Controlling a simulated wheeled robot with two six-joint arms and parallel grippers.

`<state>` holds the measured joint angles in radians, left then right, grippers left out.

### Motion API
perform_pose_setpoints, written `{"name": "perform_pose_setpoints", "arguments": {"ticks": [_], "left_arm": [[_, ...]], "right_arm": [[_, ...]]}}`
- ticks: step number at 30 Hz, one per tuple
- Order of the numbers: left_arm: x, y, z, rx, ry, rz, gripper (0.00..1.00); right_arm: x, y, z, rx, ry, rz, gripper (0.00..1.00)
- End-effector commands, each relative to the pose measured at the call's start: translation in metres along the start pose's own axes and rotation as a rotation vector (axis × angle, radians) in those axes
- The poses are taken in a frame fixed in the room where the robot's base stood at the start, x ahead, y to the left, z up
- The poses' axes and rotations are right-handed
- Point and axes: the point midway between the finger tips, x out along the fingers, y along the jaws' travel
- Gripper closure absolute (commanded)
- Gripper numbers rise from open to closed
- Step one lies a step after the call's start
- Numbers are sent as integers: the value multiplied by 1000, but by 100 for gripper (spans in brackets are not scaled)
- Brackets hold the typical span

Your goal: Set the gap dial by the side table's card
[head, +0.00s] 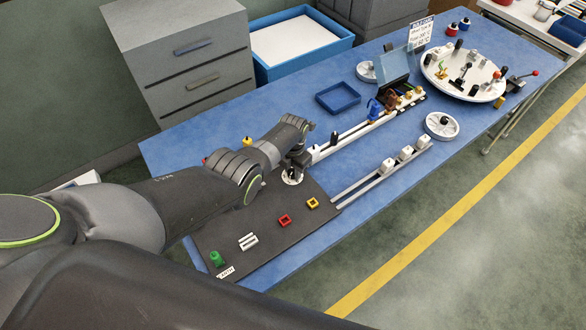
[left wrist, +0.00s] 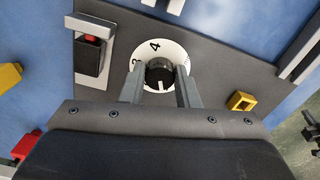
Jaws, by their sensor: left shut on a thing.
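The gap dial (left wrist: 172,50) is a white disc with black numbers, a 4 among them, and a dark round knob (left wrist: 159,74) with a white mark at its centre. In the left wrist view my left gripper (left wrist: 160,82) has its two fingers on either side of the knob, shut on it. In the head view the dial (head: 292,176) shows partly under my left gripper (head: 291,165), at the back edge of the dark panel (head: 240,215). A white card with blue print (head: 420,33) stands at the far end of the table; its small text is hard to read. My right gripper is not in view.
Red (head: 285,220) and yellow (head: 313,203) square frames, white bars (head: 248,241) and a green piece (head: 216,258) lie on the panel. Rails with white blocks (head: 388,165), a blue tray (head: 338,97) and a round white turntable (head: 463,72) are farther along the blue table.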

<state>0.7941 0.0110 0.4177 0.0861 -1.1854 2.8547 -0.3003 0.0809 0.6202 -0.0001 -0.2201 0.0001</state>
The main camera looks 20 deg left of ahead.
Motion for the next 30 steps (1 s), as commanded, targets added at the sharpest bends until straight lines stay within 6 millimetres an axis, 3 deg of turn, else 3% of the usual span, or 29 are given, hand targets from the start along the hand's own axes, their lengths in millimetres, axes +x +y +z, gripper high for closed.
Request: {"name": "perform_pose_setpoints", "arguments": {"ticks": [20, 21, 25, 30], "left_arm": [[-2, 2, 2, -62, -4, 3, 94], [-2, 2, 2, -62, -4, 3, 68], [-1, 1, 1, -62, -3, 2, 51], [-1, 1, 1, -62, -2, 1, 50]], "right_arm": [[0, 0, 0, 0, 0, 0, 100], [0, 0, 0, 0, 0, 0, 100], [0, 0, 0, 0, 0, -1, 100], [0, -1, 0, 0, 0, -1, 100]]}}
